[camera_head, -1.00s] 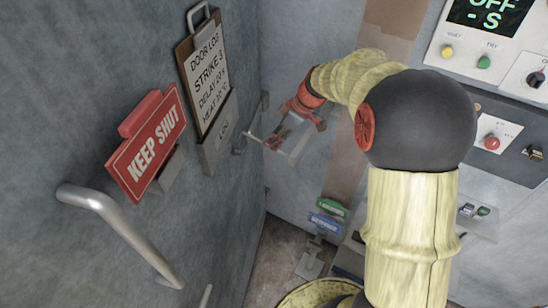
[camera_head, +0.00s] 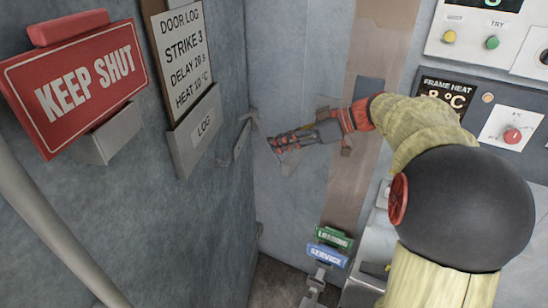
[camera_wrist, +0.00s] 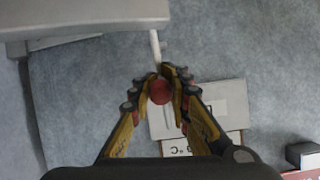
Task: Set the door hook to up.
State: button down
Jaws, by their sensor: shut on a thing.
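The door hook shows as a thin pale rod (camera_head: 256,121) at the grey bracket by the door's edge in the head view. In the wrist view the pale rod (camera_wrist: 155,46) runs down to a red knob (camera_wrist: 160,92) between my fingertips. My gripper (camera_head: 272,145) is shut on this red knob, with its fingers pointing left toward the door. The fingers also show in the wrist view (camera_wrist: 161,80), one on each side of the knob. In the head view the fingers hide the knob, and the hook's exact angle is hard to tell.
On the door are a red KEEP SHUT sign (camera_head: 85,82), a log clipboard (camera_head: 186,55), a LOG box (camera_head: 199,133) and a metal handle (camera_head: 45,225). Control panels (camera_head: 500,130) stand at right, near my arm.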

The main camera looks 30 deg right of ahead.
jog(key=shift+s+d+f+t+y+b, duration=0.15)
jog(key=shift+s+d+t+y+b, duration=0.35)
jog(key=shift+b, duration=1.1)
jog(key=shift+s+d+f+t+y+b, duration=0.2)
jog(key=shift+d+t+y+b, duration=0.45)
jog(key=shift+b, duration=0.9)
jog(key=shift+a+r+y, duration=0.1)
jog(key=shift+a+y, duration=0.15)
jog(key=shift+a, duration=0.05)
jog(key=c, duration=1.6)
grip_release()
jog(key=shift+d+r, duration=0.1)
jog(key=v, duration=1.2)
